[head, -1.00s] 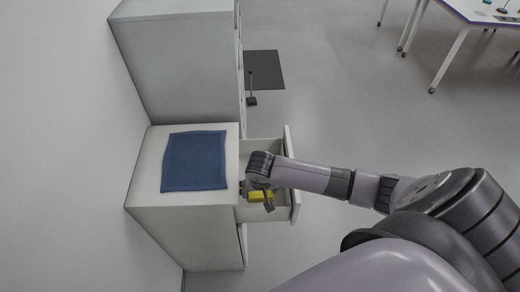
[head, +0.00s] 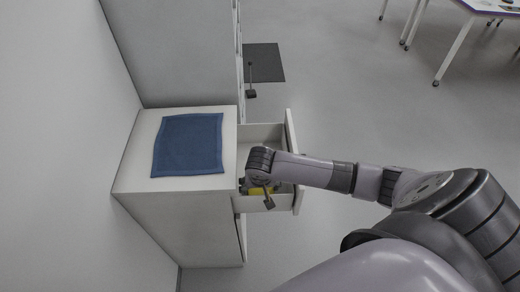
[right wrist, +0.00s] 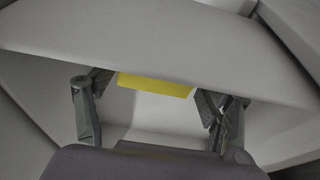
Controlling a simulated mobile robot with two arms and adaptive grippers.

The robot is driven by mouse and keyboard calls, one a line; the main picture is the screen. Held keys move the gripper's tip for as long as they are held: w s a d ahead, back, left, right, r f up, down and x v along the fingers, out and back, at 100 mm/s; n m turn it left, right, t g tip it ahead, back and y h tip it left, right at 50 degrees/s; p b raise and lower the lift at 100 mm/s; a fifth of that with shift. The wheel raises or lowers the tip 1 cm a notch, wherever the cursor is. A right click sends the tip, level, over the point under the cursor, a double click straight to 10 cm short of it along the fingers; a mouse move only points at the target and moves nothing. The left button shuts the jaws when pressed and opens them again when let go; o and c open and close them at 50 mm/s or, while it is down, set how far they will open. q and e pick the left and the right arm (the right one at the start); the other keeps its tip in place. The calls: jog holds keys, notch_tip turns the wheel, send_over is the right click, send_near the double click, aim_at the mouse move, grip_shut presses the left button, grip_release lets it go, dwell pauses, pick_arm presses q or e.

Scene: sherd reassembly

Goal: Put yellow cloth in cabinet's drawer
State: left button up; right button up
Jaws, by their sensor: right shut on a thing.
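The white cabinet (head: 205,225) stands by the wall in the head view, with its top drawer (head: 290,140) pulled open to the right. The yellow cloth (head: 257,191) shows as a small patch at the drawer, partly hidden by my right wrist. In the right wrist view the yellow cloth (right wrist: 156,86) is a flat strip between the fingers of my right gripper (right wrist: 156,92), which is shut on it. White panels surround it there. In the head view my right gripper is mostly hidden under its wrist, over the open drawer; I cannot tell the cloth's height. My left gripper is not in view.
A blue cloth (head: 188,145) lies flat on the cabinet top. A taller grey cabinet (head: 170,50) stands behind. A dark flat panel (head: 263,60) is beyond the drawer. A table (head: 480,6) is at the upper right. The floor between is clear.

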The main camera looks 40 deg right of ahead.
jog(key=shift+f, duration=0.55)
dwell(0.4)
jog(key=o, duration=1.2)
jog(key=shift+o, duration=0.2)
jog(key=v, duration=0.6)
jog(key=shift+s+a+r, duration=0.1)
jog(key=shift+r, duration=0.9)
